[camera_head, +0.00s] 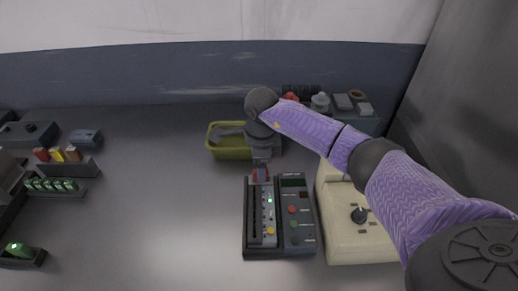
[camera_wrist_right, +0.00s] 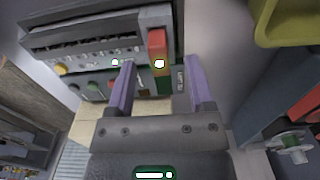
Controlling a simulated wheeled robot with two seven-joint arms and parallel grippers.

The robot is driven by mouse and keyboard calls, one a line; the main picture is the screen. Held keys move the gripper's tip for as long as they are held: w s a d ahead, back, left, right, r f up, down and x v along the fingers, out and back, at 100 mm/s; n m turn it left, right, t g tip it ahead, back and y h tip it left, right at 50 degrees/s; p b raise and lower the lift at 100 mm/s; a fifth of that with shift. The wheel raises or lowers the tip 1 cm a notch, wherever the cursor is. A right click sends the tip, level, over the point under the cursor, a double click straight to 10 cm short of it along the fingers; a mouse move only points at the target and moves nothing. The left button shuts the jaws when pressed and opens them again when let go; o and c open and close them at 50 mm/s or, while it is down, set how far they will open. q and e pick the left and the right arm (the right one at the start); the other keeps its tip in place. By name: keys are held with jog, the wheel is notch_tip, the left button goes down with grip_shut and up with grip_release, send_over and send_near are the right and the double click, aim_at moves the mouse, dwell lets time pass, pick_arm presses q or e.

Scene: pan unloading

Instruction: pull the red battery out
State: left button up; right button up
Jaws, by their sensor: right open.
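The charger (camera_head: 251,248) is a dark unit with a slotted left part and a panel of coloured buttons on its right. The red battery (camera_head: 262,175) stands at its far end. In the right wrist view the red battery (camera_wrist_right: 157,43) is a block with a red upper part and orange and green below, beside a lit indicator. My right gripper (camera_head: 261,163) is above the charger's far end. In the wrist view its purple fingers (camera_wrist_right: 160,68) are open, one on each side of the battery, with gaps visible. My left gripper is out of view.
A yellow-green bin (camera_head: 214,153) stands just behind the charger. A cream box with a black knob (camera_head: 345,235) is close on the right. Racks with small coloured cells (camera_head: 62,168) stand at the left. The table between is clear.

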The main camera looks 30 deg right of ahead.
jog(key=shift+f, duration=0.9)
grip_shut()
